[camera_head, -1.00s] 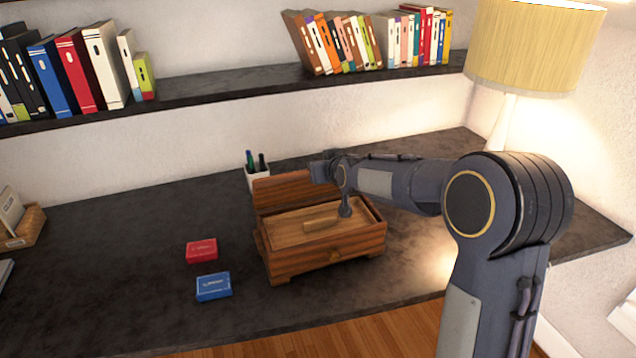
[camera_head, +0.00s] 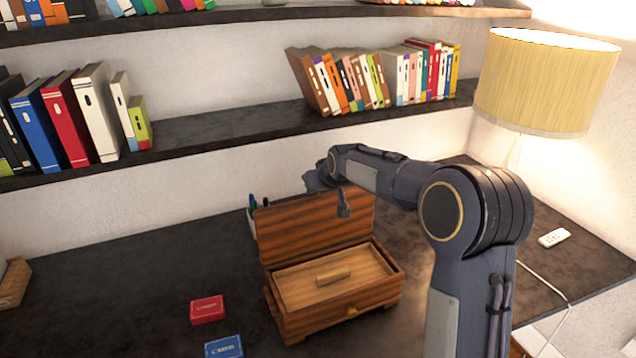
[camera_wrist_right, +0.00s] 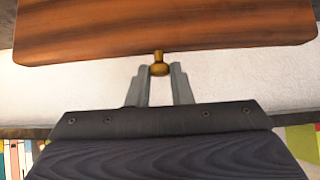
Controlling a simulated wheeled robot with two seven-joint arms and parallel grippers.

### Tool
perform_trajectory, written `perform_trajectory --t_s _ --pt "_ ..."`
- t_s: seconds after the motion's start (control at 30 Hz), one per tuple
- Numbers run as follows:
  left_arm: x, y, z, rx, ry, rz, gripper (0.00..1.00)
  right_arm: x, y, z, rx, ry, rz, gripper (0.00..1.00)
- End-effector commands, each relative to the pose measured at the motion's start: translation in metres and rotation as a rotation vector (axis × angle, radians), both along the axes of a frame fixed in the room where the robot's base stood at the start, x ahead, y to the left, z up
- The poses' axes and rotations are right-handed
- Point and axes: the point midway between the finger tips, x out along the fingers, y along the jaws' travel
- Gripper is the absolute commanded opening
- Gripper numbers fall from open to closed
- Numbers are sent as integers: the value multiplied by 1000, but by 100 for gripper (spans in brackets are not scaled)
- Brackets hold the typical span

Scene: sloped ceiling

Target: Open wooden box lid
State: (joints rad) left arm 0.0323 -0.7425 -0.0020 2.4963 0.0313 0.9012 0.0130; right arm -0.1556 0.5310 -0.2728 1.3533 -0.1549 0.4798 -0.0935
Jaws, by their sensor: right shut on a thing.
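The wooden box (camera_head: 330,315) stands on the dark desk. Its striped brown lid (camera_head: 315,232) is raised at the back and shows its inner face. My right gripper (camera_wrist_right: 159,72) is shut on a small brass knob (camera_wrist_right: 159,69) at the lid's edge (camera_wrist_right: 165,30), seen in the wrist view. In the head view the hand is at the lid's top edge and its fingertips are hard to make out. My left gripper is out of view.
A red box (camera_head: 207,310) and a blue box (camera_head: 223,347) lie left of the wooden box. A pen cup (camera_head: 251,222) is behind the lid. A shelf (camera_head: 215,125) with books runs above. A lamp (camera_head: 545,80) and a white remote (camera_head: 554,238) are at the right.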

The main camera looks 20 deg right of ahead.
Motion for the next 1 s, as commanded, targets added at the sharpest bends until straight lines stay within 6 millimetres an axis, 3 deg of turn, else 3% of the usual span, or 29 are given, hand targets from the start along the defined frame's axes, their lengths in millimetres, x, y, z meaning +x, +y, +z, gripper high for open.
perform_trajectory --t_s 0.4,0.43,0.6,0.87,1.0 --pt "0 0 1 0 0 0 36 0 0 3 1 0 -1 0" --pt "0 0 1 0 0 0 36 0 0 3 1 0 -1 21" --pt "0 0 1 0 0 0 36 0 0 2 0 3 0 41" --pt "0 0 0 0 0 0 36 -1 0 1 0 6 0 41" --pt "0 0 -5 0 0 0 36 -9 0 10 1 3 1 41"
